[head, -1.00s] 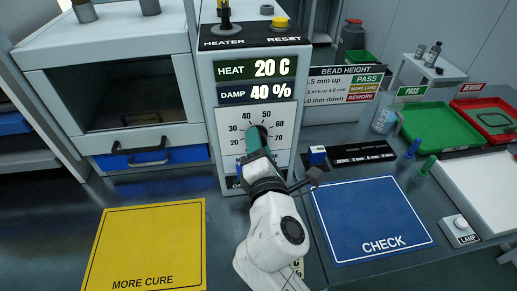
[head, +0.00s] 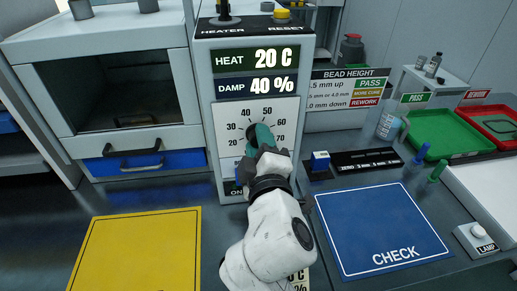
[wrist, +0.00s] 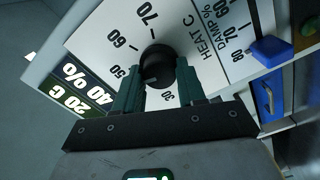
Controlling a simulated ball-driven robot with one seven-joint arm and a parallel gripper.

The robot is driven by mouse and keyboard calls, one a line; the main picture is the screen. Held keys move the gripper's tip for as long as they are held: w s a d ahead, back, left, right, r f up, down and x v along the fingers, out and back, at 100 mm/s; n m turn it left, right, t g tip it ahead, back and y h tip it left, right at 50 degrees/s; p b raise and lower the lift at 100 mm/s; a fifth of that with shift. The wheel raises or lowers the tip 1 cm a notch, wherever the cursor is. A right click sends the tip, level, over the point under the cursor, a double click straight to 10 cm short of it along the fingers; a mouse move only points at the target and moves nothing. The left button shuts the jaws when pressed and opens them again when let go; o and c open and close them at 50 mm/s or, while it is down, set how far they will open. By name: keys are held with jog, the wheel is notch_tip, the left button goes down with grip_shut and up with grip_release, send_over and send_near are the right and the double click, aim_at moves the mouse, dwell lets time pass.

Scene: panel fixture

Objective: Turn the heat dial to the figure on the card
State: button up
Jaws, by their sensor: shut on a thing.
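The heat dial is a round black knob (wrist: 158,65) on a white scale plate (head: 230,115) with figures in tens. My gripper (wrist: 160,85) has teal fingers on both sides of the knob, shut on it. In the head view my gripper (head: 258,138) covers the knob. The heat display (head: 258,60) reads 20 C and the damp display (head: 257,86) reads 40 %. A pale card (head: 299,276) lies low behind my arm; only "0 C" and "%" show, the rest is hidden.
The heater panel has a black top with a yellow reset button (head: 281,14). A blue CHECK mat (head: 375,225) lies right of my arm, a yellow mat (head: 135,250) left. A blue lever (wrist: 272,50) stands beside the damp scale in the wrist view. Green tray (head: 440,130) is at right.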

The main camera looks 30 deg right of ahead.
jog(key=shift+f+m+b, duration=0.1)
jog(key=shift+m+b, duration=0.25)
jog(key=shift+m, duration=0.35)
jog(key=shift+d, duration=0.1)
jog(key=o, duration=1.1)
jog(key=shift+c, duration=0.2)
jog(key=b+v, duration=0.1)
jog(key=v, duration=0.9)
jog(key=shift+s, duration=0.35)
